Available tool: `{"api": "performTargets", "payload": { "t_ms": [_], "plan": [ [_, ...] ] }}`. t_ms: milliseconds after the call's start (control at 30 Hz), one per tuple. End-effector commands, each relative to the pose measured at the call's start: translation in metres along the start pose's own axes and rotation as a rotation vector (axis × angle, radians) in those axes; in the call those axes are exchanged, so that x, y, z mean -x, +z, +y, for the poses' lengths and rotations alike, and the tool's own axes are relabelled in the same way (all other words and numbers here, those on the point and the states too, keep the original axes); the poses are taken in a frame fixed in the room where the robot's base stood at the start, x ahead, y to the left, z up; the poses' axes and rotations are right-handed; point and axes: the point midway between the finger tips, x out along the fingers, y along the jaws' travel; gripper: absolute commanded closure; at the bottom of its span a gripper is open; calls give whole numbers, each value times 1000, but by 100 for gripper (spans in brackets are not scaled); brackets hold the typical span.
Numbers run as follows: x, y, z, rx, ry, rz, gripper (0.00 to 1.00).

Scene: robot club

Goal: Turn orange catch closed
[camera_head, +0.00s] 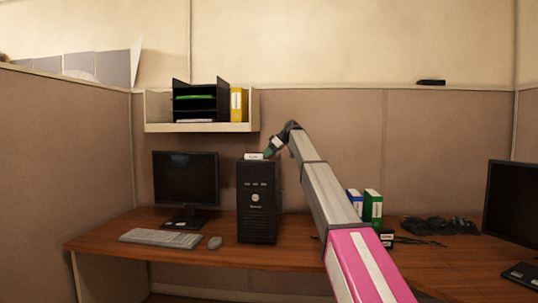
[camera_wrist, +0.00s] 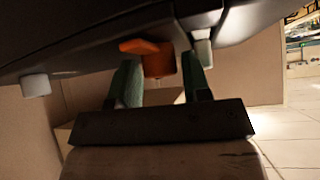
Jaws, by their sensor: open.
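The orange catch (camera_wrist: 150,55) shows in the wrist view on a dark surface that fills the top of the picture. It has a lever part pointing left and a block below. My gripper (camera_wrist: 163,68) is open, with one greenish finger on each side of the catch's block. I cannot tell whether either finger touches it. In the head view my gripper (camera_head: 272,148) is at the top right rear of the black computer tower (camera_head: 257,205). The catch is not visible in the head view.
The tower stands on a wooden desk (camera_head: 170,243) between a monitor (camera_head: 186,180) and my arm. A shelf (camera_head: 158,110) hangs above. Pale pegs (camera_wrist: 36,85) stick out beside the catch.

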Motion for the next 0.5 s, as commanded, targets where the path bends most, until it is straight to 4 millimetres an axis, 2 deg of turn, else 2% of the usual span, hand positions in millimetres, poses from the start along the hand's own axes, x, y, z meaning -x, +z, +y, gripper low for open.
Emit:
{"api": "performTargets", "payload": {
  "t_ms": [33,133,167,500],
  "plan": [
    [0,0,0,0,0,0,56],
    [0,0,0,0,0,0,89],
    [0,0,0,0,0,0,91],
    [0,0,-1,-27,27,2,90]
  ]
}}
